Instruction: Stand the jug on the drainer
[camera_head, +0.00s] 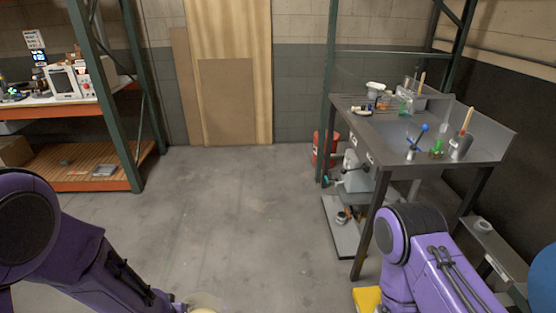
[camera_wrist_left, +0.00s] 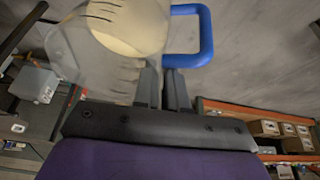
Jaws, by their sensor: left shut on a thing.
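The jug (camera_wrist_left: 118,40) fills the upper left of the left wrist view. It is clear, with dark level marks, a blue handle (camera_wrist_left: 205,40) and pale cream matter inside. My left gripper (camera_wrist_left: 163,70) is shut on the jug by the handle's end; the exact contact is hard to see. In the head view only a bit of the jug (camera_head: 203,303) shows at the bottom edge, low over the floor. I cannot pick out the drainer for sure; the grey metal sink bench (camera_head: 385,135) stands at the right. My right gripper is out of view.
The bench top holds a blue-ended tool (camera_head: 418,137), a wooden-handled tool (camera_head: 462,133), a white tub (camera_head: 376,88) and small items. An orange shelf (camera_head: 90,175) is at the left. The middle floor is clear.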

